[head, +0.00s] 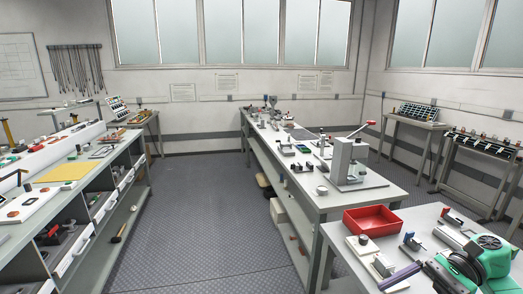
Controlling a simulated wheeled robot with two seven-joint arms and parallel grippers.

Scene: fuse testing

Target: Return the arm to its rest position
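Neither my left gripper nor my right gripper shows in the head view, and I see no part of either arm that I can be sure of. The floor (190,215) between the benches is open. I cannot tell how either arm is posed or whether the grippers hold anything.
A grey table (340,240) at the lower right bears a red tray (371,221) and a green-and-black device (490,254). Behind it, a long bench carries a lever press (350,158). A shelved bench with a yellow sheet (67,172) lines the left.

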